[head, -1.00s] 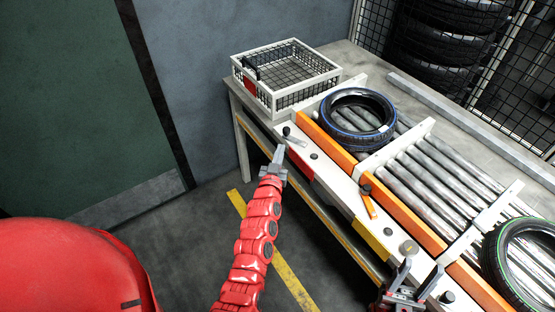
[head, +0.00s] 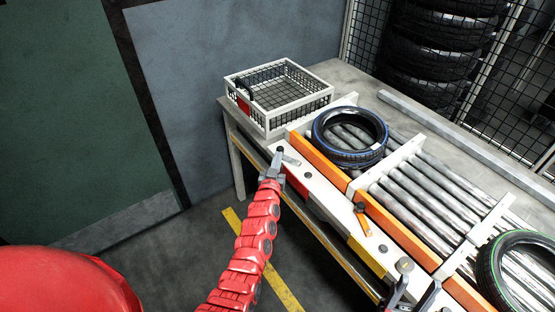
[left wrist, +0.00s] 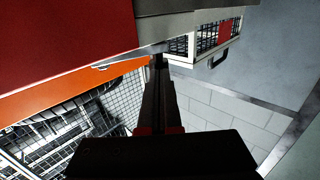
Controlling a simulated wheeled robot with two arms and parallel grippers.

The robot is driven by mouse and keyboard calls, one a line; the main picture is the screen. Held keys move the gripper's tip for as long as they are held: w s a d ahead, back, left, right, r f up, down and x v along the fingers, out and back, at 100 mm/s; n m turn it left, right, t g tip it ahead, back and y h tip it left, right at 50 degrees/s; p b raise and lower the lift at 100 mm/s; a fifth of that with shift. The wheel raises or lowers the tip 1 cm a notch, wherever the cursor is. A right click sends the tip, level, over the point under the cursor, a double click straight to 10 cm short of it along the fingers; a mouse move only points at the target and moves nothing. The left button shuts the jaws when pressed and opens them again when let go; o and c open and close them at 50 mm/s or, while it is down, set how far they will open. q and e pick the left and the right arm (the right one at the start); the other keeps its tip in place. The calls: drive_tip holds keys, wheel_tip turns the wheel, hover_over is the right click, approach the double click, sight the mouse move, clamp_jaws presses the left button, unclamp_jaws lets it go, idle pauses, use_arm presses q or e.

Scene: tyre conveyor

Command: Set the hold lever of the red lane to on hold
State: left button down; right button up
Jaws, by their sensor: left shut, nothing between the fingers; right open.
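The red panel (head: 297,185) marks the far lane's front rail; it also fills the upper left of the left wrist view (left wrist: 60,35). Above it on the white rail is a grey hold lever (head: 291,160) with a dark knob, lying slantwise. My left gripper (head: 277,161) is shut and empty at the knob end of this lever; I cannot tell if they touch. Its dark fingers also show in the left wrist view (left wrist: 159,65). My right gripper (head: 412,290) is open near the lower edge, partly cut off, beside the rail.
A wire crate (head: 240,104) with a red tag stands beyond the lever. A blue-striped tyre (head: 318,140) lies on the far rollers, a green-striped tyre (head: 492,275) at right. Floor at left is free.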

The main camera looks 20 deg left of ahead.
sight(283, 148)
use_arm(q)
drive_tip(key=w+m+h+b, duration=0.1)
drive_tip(key=m+h+b, duration=0.1)
drive_tip(key=b, duration=1.1)
drive_tip(key=w+m+g+h+b, duration=0.1)
drive_tip(key=h+b, duration=0.4)
drive_tip(key=b, duration=0.7)
drive_tip(key=w+m+g+h+b, duration=0.1)
drive_tip(key=w+m+h+b, duration=0.1)
drive_tip(key=b, duration=1.1)
drive_tip(key=shift+w+a+f+m+h+b, duration=0.1)
drive_tip(key=shift+f+m+h+b, duration=0.1)
drive_tip(key=shift+m+h, duration=0.25)
drive_tip(key=shift+w+a+f+m+h+b, duration=0.15)
drive_tip(key=shift+m+h, duration=0.2)
drive_tip(key=shift+m, duration=0.2)
drive_tip(key=shift+w+d+r+b, duration=0.25)
drive_tip(key=shift+w+r+b, duration=0.05)
drive_tip(key=shift+w+b, duration=0.2)
drive_tip(key=shift+r, duration=0.15)
drive_tip(key=shift+d, duration=0.1)
